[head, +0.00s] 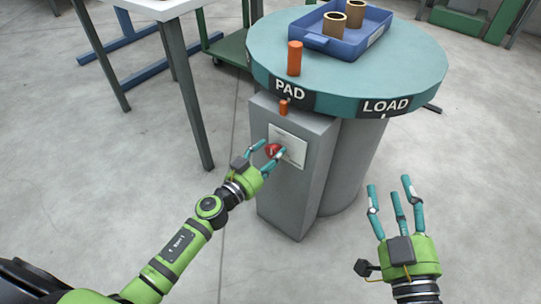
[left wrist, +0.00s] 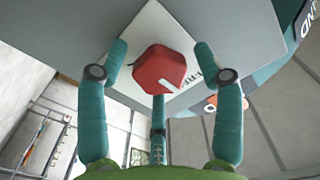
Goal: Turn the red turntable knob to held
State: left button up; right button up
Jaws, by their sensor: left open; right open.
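The red turntable knob (head: 272,150) sits on a white label plate (head: 291,146) on the front of the grey pedestal (head: 307,190). In the left wrist view the knob (left wrist: 163,69) is many-sided with a white pointer mark toward its lower right; the plate's lettering is partly hidden. My left gripper (head: 269,152) is open, its fingers spread around the knob, with gaps showing between the side fingers and the knob. The teal turntable (head: 420,62) above shows PAD and LOAD labels. My right gripper (head: 394,192) is open and empty, right of the pedestal.
An orange post (head: 295,58) stands on the turntable rim, and a smaller orange peg (head: 283,107) is below PAD. A blue tray (head: 318,42) holds cardboard tubes. A white-topped table (head: 160,8) stands at left. Floor around the pedestal's front is clear.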

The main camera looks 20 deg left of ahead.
pick_arm(q)
jog(key=shift+c, duration=0.4)
jog(key=c, duration=1.1)
jog(key=shift+o, duration=0.3)
